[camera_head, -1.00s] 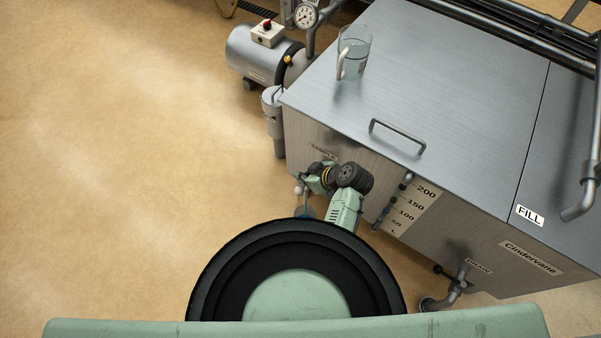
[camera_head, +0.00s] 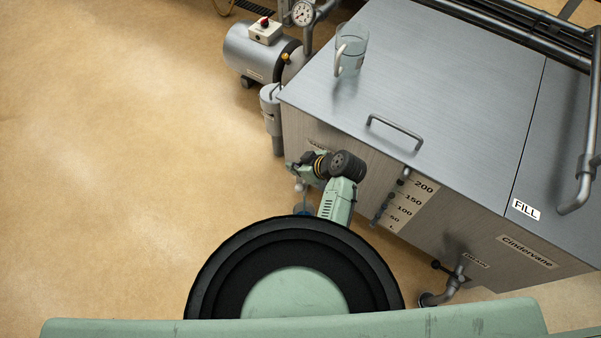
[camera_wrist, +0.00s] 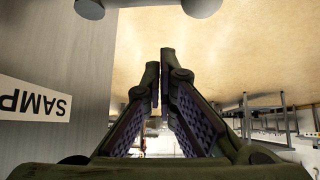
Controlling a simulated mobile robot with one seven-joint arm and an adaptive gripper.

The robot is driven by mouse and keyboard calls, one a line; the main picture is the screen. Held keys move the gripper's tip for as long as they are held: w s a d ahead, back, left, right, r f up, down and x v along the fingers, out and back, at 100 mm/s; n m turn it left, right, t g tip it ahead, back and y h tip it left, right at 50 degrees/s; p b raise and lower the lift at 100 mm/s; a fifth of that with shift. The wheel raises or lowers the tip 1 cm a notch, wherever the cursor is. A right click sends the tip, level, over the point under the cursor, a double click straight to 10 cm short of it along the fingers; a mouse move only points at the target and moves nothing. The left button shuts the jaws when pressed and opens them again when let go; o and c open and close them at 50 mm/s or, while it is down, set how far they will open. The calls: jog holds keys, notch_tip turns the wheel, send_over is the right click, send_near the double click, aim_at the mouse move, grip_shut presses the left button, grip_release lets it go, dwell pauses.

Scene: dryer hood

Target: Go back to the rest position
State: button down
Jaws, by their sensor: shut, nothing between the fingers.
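My gripper shows in the wrist view (camera_wrist: 160,85). Its two dark fingers run nearly together at the tips, with nothing between them. In the head view the gripper itself cannot be made out. My green and black arm is low beside the front face of the steel tank (camera_head: 440,90). In the wrist view the tank's front panel (camera_wrist: 50,50) fills the left side, with a label reading "SAMP" (camera_wrist: 36,102) upside down. The gripper is beside this panel, apart from it in the picture.
A clear jug (camera_head: 350,50) stands on the tank lid near a bar handle (camera_head: 395,132). A motor or compressor (camera_head: 255,55) with a red button and a gauge (camera_head: 303,13) stands behind. A drain pipe (camera_head: 450,285) juts out at the lower right. Open floor (camera_head: 110,150) lies left.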

jog(key=v, duration=0.8)
jog(key=shift+d+b, duration=0.3)
jog(key=shift+w, duration=0.1)
